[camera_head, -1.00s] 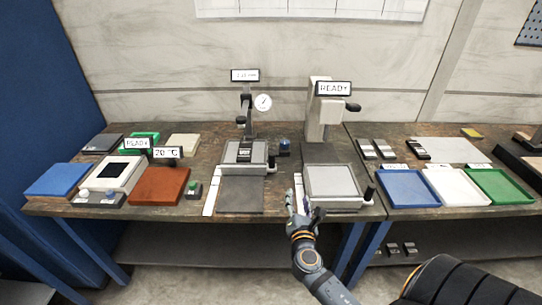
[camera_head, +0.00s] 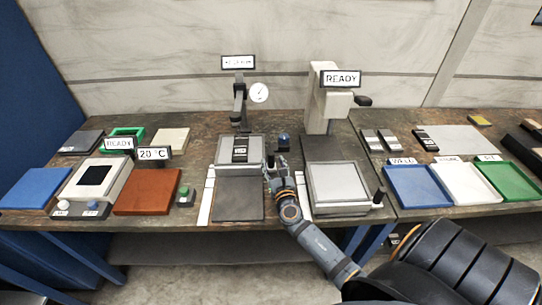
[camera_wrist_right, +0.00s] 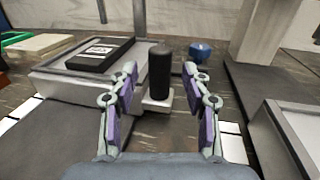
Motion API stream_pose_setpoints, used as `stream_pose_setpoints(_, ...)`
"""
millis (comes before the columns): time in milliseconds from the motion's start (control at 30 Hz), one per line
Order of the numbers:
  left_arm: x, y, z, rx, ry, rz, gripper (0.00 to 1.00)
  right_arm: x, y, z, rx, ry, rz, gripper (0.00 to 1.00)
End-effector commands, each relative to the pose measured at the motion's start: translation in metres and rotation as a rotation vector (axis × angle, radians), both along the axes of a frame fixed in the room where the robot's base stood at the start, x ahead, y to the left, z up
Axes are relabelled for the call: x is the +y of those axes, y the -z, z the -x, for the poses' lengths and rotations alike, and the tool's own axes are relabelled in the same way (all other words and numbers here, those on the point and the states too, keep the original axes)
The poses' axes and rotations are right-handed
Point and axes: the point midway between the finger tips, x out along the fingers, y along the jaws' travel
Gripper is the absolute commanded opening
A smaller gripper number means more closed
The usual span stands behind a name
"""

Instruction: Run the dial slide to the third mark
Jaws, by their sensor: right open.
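The dial slide (camera_head: 226,151) is a grey plate carrying a black block (camera_head: 240,150) with a white label. It sits under a stand with a round dial gauge (camera_head: 259,92). My right gripper (camera_head: 276,168) is at the slide's right side. In the right wrist view, the slide's upright black handle (camera_wrist_right: 160,72) stands between the two open fingers (camera_wrist_right: 160,98), with visible gaps on both sides. A white strip (camera_head: 206,200) runs along the track's left side; its marks are too small to read. My left gripper is not in view.
A second slide plate (camera_head: 336,183) with its own handle (camera_head: 379,196) and a READY sign (camera_head: 341,78) stands to the right. A small blue knob (camera_wrist_right: 200,51) is just beyond my right finger. Blue, white and green trays lie at the far right.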

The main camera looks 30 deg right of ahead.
Motion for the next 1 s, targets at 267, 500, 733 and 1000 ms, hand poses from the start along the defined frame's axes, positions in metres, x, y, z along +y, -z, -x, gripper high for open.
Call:
stream_pose_setpoints(267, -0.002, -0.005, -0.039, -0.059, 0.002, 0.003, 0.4, -0.012, 0.0, -0.032, 0.0, 0.0, -0.001, 0.48)
stream_pose_setpoints(500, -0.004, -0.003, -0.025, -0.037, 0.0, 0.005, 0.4, -0.013, 0.001, -0.034, 0.001, 0.0, -0.001, 0.48)
stream_pose_setpoints(733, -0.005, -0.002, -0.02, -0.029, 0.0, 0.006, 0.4, -0.012, 0.0, -0.034, 0.001, 0.0, -0.001, 0.23)
stream_pose_setpoints(1000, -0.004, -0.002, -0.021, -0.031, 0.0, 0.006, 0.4, -0.012, 0.001, -0.034, 0.001, 0.0, -0.001, 0.0)
